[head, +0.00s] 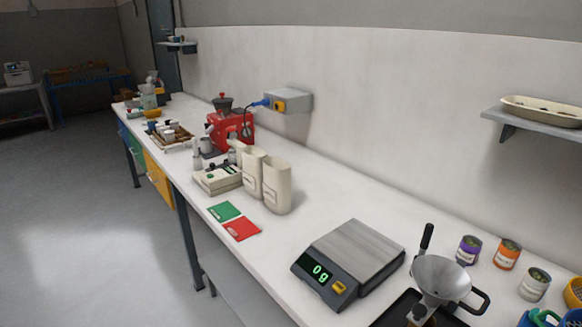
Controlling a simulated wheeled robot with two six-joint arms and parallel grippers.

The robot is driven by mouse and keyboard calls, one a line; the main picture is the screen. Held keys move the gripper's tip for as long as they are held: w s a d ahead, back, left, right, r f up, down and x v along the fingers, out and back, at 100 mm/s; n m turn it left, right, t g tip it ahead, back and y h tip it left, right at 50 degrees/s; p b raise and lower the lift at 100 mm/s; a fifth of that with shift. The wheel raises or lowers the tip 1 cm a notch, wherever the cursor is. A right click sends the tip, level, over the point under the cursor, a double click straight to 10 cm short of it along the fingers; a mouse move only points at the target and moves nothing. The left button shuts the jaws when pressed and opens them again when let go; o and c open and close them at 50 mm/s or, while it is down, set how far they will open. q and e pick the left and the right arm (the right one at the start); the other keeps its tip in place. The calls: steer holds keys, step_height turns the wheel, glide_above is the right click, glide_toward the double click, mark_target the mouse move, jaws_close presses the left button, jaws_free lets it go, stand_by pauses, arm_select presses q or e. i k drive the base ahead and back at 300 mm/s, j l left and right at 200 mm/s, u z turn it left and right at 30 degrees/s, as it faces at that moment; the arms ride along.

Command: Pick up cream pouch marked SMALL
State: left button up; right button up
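Two cream pouches stand upright, close together, on the white bench in the head view. One cream pouch (277,186) is nearer and to the right. The other cream pouch (251,172) is just behind it to the left. Each has a small marking low on its front, too small to read, so I cannot tell which is marked SMALL. Neither of my grippers shows in this view.
A green card (224,211) and a red card (242,229) lie before the pouches. A cream box (217,179) stands left, a red machine (231,130) behind. A scale (352,255) reading 0g and a metal funnel (441,278) are right. Bench between pouches and scale is clear.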

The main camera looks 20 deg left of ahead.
mark_target(256, 173)
steer(key=i+j+z, duration=0.1)
steer(key=j, duration=0.25)
steer(key=i+j, duration=0.2)
steer(key=j, duration=0.15)
steer(key=i+j+z, duration=0.15)
steer(key=j, duration=0.2)
steer(key=i+j+z, duration=0.1)
steer(key=j, duration=0.3)
steer(key=i+j, duration=0.1)
steer(key=j, duration=0.3)
steer(key=i+j+z, duration=0.15)
steer(key=j, duration=0.2)
